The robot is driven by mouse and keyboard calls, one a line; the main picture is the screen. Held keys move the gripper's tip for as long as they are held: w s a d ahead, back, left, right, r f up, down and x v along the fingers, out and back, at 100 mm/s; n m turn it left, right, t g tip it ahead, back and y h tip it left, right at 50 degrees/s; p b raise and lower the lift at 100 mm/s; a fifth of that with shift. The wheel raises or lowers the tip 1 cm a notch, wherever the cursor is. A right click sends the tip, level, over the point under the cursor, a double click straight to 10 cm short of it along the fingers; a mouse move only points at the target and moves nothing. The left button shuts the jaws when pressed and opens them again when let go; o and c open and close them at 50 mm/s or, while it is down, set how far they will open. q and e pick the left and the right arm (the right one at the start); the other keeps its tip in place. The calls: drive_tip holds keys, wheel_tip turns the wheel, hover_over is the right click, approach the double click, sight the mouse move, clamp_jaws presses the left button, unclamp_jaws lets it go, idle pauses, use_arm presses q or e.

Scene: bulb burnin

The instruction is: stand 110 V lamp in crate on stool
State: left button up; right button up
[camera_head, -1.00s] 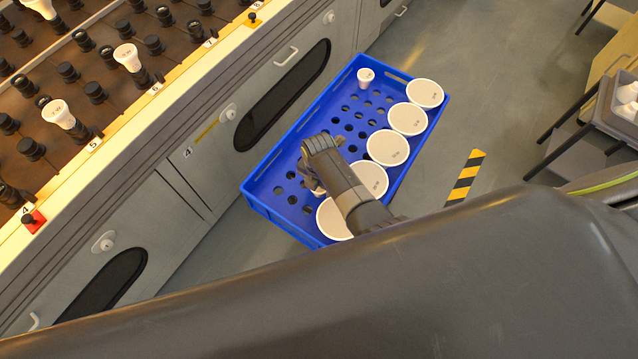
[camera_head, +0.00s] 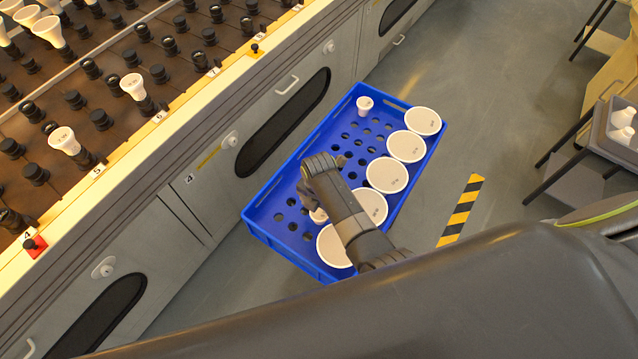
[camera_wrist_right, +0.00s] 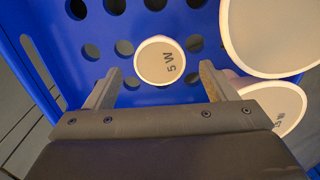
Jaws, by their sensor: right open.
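The blue crate (camera_head: 290,254) stands low beside the bench, with round holes in its floor. My right gripper (camera_head: 322,180) is over its near half. In the right wrist view, the open fingers (camera_wrist_right: 160,70) lie either side of a small white round-topped lamp (camera_wrist_right: 160,52), whose label appears to read "5 W". It stands in the crate, apart from both fingers. In the head view this small lamp (camera_head: 318,215) is partly hidden by my gripper. I cannot make out a 110 V mark on any lamp. At right, a grey tray (camera_head: 603,135) holding white lamps rests on a dark-legged stool-like stand.
Several large white lamps (camera_head: 387,174) line the crate's right side; another small lamp (camera_head: 364,104) stands at its far end. The bench (camera_head: 215,95) at left carries many sockets, some with lamps. A striped floor mark (camera_head: 461,210) lies on open floor.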

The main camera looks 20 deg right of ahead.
wheel_tip(320, 180, up, 13)
drive_tip(key=p, duration=0.2)
drive_tip(key=shift+r, duration=0.15)
idle(0.4)
